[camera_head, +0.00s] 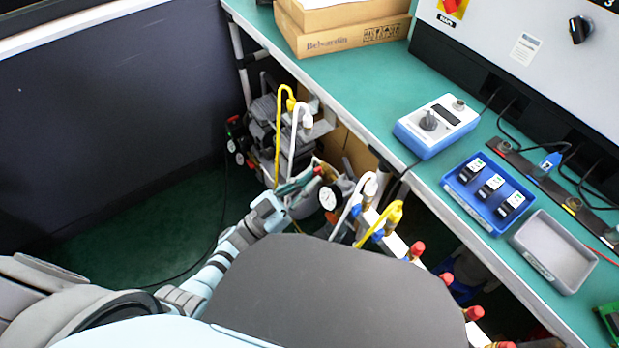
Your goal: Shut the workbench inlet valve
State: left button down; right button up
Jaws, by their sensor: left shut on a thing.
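My left arm comes in from the lower left, and its gripper (297,187) reaches in beside the front edge of the workbench. The gripper is shut on a small valve handle with a red end (319,170), which I take to be the inlet valve. The fingers and nearby fittings hide most of the handle and the valve body, so I cannot tell its angle. A round pressure gauge (328,197) sits just to the right of the gripper. My right gripper is not in view.
White and yellow hoses (281,125) loop up near the gripper. A manifold with red caps (417,249) runs to the lower right. The green workbench (375,90) holds cardboard boxes (340,30), a blue-white meter (437,125), a blue tray (470,205) and a grey tray (553,252).

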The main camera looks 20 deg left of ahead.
pick_arm(q)
jog(key=shift+s+f+n+y, duration=0.15)
jog(key=shift+f+n+y, duration=0.1)
jog(key=shift+n+y, duration=0.05)
jog(key=c, duration=1.7)
grip_release()
jog(key=shift+r, duration=0.1)
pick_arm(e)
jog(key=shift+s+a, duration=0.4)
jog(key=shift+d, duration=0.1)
pick_arm(q)
jog(key=v, duration=1.2)
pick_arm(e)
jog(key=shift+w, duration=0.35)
